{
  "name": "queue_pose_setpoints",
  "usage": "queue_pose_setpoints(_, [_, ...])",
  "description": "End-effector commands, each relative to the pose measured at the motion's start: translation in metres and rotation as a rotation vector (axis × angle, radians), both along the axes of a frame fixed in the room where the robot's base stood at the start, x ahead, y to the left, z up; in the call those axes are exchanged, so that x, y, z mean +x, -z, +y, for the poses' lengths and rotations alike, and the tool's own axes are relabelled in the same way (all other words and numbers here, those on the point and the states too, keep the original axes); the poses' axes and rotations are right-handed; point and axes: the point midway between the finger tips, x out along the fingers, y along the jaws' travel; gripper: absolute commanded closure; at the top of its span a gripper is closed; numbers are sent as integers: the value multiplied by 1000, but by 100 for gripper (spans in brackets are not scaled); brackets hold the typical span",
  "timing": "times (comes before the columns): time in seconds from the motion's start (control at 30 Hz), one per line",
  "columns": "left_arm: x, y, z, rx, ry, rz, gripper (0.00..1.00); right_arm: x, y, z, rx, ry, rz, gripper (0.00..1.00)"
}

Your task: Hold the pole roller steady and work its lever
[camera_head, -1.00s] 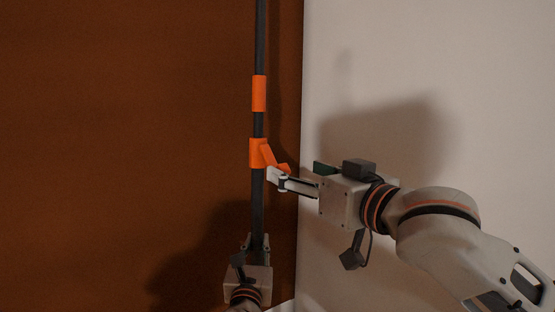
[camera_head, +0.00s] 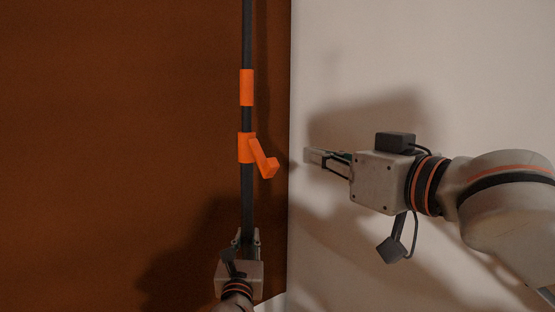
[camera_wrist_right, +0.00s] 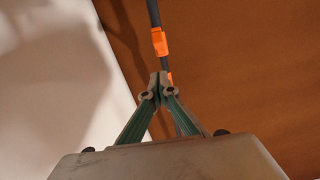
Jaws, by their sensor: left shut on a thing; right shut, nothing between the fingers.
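The pole roller's dark pole (camera_head: 247,205) stands upright in the head view, with an orange band (camera_head: 246,88) higher up and an orange collar below it. The orange lever (camera_head: 264,160) sticks out from the collar, angled down to the right. My left gripper (camera_head: 246,243) is shut on the pole low down. My right gripper (camera_head: 309,158) is shut and empty, to the right of the lever and apart from it. In the right wrist view the shut fingertips (camera_wrist_right: 158,84) overlap the pole (camera_wrist_right: 153,14), and partly hide orange behind them.
A brown panel (camera_head: 120,120) fills the left behind the pole. A pale wall (camera_head: 450,60) fills the right. Between the lever and my right fingertips is a gap of open space.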

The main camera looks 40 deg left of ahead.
Motion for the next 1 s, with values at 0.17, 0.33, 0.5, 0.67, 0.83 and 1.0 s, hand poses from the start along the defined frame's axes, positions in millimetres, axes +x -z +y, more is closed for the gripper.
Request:
queue_pose_setpoints(0.17, [0, 2, 0, -1, 1, 4, 100, -12, -16, -27, -30, -4, 4, 100])
queue_pose_setpoints(0.33, [0, 2, 0, -1, 1, 4, 100, -14, -17, -29, -34, -6, 8, 100])
queue_pose_setpoints(0.5, [0, 2, 0, -1, 1, 3, 100, -13, -17, -29, -34, -6, 8, 100])
queue_pose_setpoints(0.67, [0, 2, 0, -1, 1, 3, 100, -10, -15, -19, -33, -6, 10, 100])
queue_pose_setpoints(0.83, [0, 2, 0, -1, 1, 3, 100, 0, -9, 7, -35, -7, 9, 100])
queue_pose_setpoints(1.0, [0, 2, 0, -1, 1, 3, 100, 11, -3, 38, -34, -6, 9, 100])
